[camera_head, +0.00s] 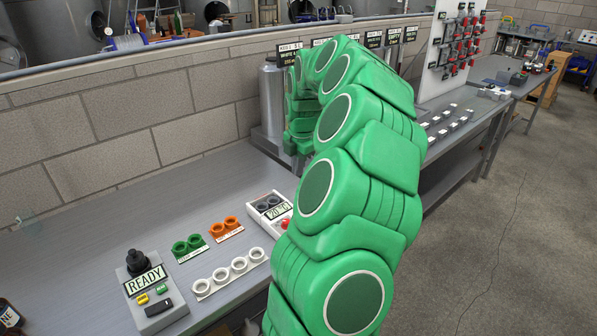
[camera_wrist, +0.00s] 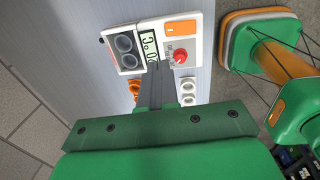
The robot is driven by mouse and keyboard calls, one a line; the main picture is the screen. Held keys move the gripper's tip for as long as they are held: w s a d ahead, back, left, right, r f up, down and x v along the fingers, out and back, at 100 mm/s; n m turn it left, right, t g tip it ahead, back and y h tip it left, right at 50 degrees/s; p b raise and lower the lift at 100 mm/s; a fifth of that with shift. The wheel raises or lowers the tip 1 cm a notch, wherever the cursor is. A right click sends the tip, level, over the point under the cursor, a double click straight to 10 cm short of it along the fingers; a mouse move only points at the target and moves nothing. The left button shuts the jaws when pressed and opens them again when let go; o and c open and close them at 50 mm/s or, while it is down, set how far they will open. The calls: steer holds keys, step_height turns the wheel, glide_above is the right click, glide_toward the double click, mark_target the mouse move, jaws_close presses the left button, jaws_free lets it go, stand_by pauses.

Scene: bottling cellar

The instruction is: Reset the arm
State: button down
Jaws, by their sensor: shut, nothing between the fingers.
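My green arm (camera_head: 350,180) arcs up from the lower edge of the head view over the bench and bends down at its far end. Its near links hide the gripper's fingers there. In the wrist view my gripper (camera_wrist: 158,82) shows as two dark fingers pressed together, shut and empty. They point towards a white device (camera_wrist: 155,50) with a display, a red knob and two dark round sockets. The same device shows partly in the head view (camera_head: 262,208), beside my arm. I cannot tell the height of the fingertips above the bench.
A dark bottle (camera_head: 9,315) stands at the left edge. A block wall (camera_head: 110,125) runs behind. Open floor (camera_head: 510,220) lies right.

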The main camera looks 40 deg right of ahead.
steer(key=shift+a, duration=0.1)
stand_by(0.4)
steer(key=s+a+r+m, duration=0.2)
steer(key=s+a+r, duration=0.1)
steer(key=a, duration=0.5)
steer(key=s+a+r+m, duration=0.2)
steer(key=s+a, duration=0.1)
steer(key=a, duration=0.6)
steer(key=s+a+r+m, duration=0.2)
steer(key=s+a+r, duration=0.1)
steer(key=a, duration=0.5)
steer(key=s+a+f+m+g, duration=0.1)
steer(key=s+a+m, duration=0.3)
steer(key=s, duration=0.4)
steer(key=s+a+f+m+g, duration=0.1)
steer(key=s+a+m, duration=0.3)
steer(key=s, duration=0.5)
steer(key=s+a+f+m+g, duration=0.1)
steer(key=s+a+m, duration=0.3)
steer(key=s, duration=0.4)
steer(key=shift+s+f, duration=0.3)
steer(key=shift+f, duration=0.2)
